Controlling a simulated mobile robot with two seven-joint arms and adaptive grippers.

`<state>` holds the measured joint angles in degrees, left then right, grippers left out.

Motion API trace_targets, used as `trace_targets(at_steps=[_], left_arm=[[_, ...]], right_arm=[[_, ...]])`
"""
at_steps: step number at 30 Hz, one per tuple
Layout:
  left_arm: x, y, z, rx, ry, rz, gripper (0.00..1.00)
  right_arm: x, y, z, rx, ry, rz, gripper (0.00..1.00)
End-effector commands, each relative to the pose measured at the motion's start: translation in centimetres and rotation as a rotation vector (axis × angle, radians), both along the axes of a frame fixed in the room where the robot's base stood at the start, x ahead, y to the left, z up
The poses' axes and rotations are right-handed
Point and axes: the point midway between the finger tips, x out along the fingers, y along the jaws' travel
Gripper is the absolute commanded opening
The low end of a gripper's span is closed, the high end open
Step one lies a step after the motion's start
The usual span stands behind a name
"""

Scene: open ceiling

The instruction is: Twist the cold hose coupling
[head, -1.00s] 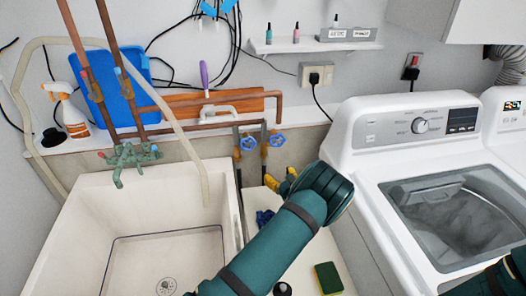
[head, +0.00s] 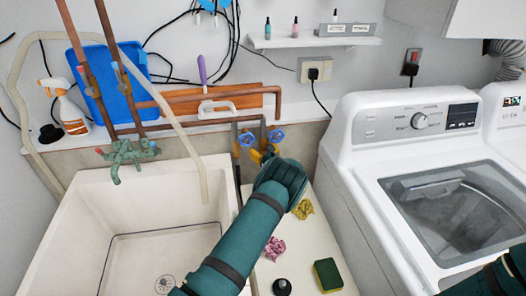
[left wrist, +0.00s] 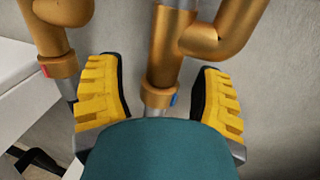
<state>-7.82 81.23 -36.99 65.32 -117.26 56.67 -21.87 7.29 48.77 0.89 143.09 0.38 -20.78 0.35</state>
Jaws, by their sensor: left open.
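The cold hose coupling, a copper collar with a blue mark (left wrist: 158,97), is in the middle of the left wrist view on a vertical copper pipe. My left gripper (left wrist: 157,72) is open, with one yellow finger on each side of this pipe and gaps visible on both sides. A second collar with a red mark (left wrist: 58,68) is on the pipe to the left, outside the fingers. In the head view, my left gripper (head: 262,156) is just below two blue-handled valves, the left valve (head: 247,139) and the right valve (head: 277,136). My arm hides the couplings there.
A white sink (head: 85,215) stands left of my left arm, and a washing machine (head: 350,165) stands to the right. A green and yellow sponge (head: 327,275), pink crumpled cloth (head: 275,249) and yellow crumpled cloth (head: 302,209) lie on the white surface between them.

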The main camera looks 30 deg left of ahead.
Motion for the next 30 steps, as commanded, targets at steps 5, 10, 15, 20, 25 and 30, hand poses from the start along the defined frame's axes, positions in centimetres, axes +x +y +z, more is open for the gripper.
trace_targets(at_steps=[5,10,15,20,25,30], left_arm=[[0.0,0.0,0.0,-0.001,0.001,0.000,0.66],[0.0,0.0,0.0,-0.001,0.001,0.000,0.26],[0.0,0.0,0.0,-0.001,0.001,0.000,0.00],[0.0,0.0,0.0,-0.001,0.001,-0.015,0.00],[-0.1,0.1,0.1,0.002,0.004,-0.068,0.00],[-0.1,0.1,0.2,0.002,0.005,-0.173,0.00]], right_arm=[[0.0,0.0,0.0,0.000,0.000,0.000,0.95],[0.0,0.0,0.0,0.000,0.000,0.000,0.95],[0.0,0.0,0.0,0.000,0.000,0.000,0.95],[0.0,0.0,0.1,0.000,-0.001,-0.001,0.95],[0.2,0.0,0.5,0.000,-0.003,-0.002,0.95],[0.4,-0.1,1.3,-0.002,-0.009,-0.007,0.95]])
